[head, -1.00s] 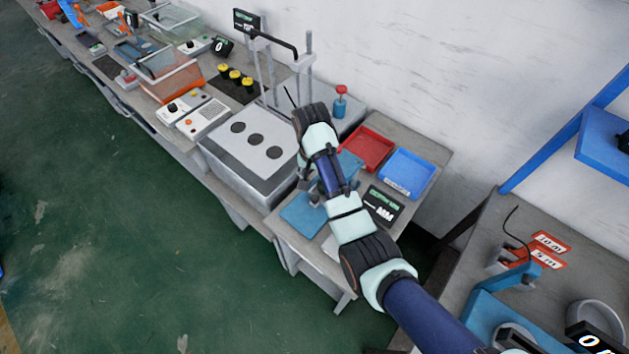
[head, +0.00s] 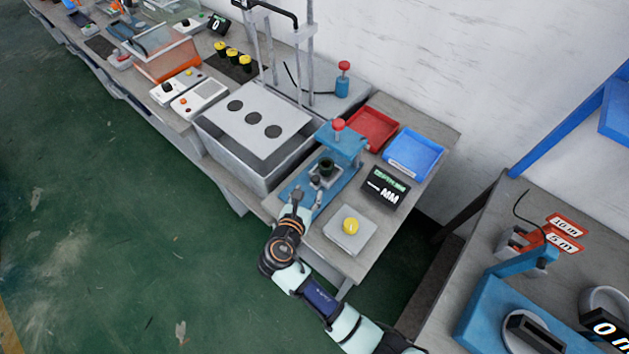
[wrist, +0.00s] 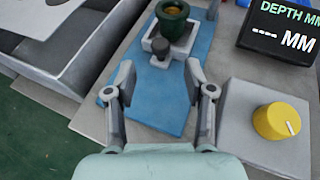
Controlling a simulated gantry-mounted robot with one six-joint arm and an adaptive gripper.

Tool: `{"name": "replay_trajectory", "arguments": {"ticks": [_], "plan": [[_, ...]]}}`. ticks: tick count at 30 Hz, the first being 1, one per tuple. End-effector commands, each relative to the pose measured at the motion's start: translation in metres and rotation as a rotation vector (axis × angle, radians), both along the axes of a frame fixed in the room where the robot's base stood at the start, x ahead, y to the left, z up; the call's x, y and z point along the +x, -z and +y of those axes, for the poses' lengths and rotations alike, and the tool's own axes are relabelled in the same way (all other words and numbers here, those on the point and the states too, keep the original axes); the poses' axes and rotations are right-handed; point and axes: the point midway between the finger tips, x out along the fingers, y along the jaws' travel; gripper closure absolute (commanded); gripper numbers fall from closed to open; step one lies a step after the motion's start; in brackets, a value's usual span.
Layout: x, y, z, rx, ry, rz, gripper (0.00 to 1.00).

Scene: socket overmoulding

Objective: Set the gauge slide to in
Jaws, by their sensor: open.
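The gauge (head: 343,140) is a blue frame with a red-topped post, standing on a blue base plate. Its slide (head: 326,177), a light grey block with a small dark knob in front, carries a dark green cup-shaped part and sits at the head of the plate; it also shows in the wrist view (wrist: 158,45). My gripper (head: 305,199) is at the near end of the plate. In the wrist view my gripper (wrist: 160,80) is open and empty, its fingers either side of the plate, with the knob just beyond the fingertips.
A depth display (head: 386,188) reading dashes and MM stands to the right. A grey box with a yellow knob (head: 350,226) is near the front edge. Red (head: 371,128) and blue (head: 414,153) trays lie behind. A grey tank (head: 235,150) stands at the left.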

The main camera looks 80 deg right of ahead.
Motion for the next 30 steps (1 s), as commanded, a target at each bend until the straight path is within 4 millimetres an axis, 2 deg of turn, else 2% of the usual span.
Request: {"name": "replay_trajectory", "arguments": {"ticks": [9,12,22,30], "plan": [[-0.007,0.025,-0.051,0.002,0.006,-0.003,0.47],[-0.008,0.028,-0.062,0.003,0.004,-0.003,0.47],[-0.009,0.029,-0.068,0.003,0.003,-0.003,0.47],[-0.009,0.029,-0.068,0.003,0.003,-0.003,0.92]]}}
